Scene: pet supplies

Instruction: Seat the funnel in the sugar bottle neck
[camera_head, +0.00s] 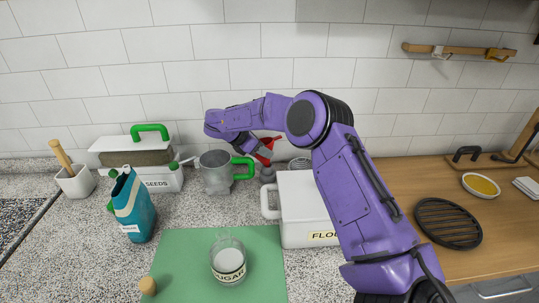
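The sugar bottle (229,258) is a clear jar with a SUGAR label and white contents, standing upright on the green mat at front centre. A red funnel (266,150) is at the back, left of the purple elbow and above a small grey object. My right gripper (260,146) is small and dark at the funnel, partly hidden by my own wrist. It touches or nearly touches the funnel, but its fingers are too small to show whether they are closed on it. My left gripper is not in view.
A green mat (176,265) carries a cork (148,286). A metal jug (216,172) with a green handle and a white FLOUR box (303,205) stand near the funnel. A teal bag (134,207) and SEEDS box (160,180) are left. My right arm crosses the right side.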

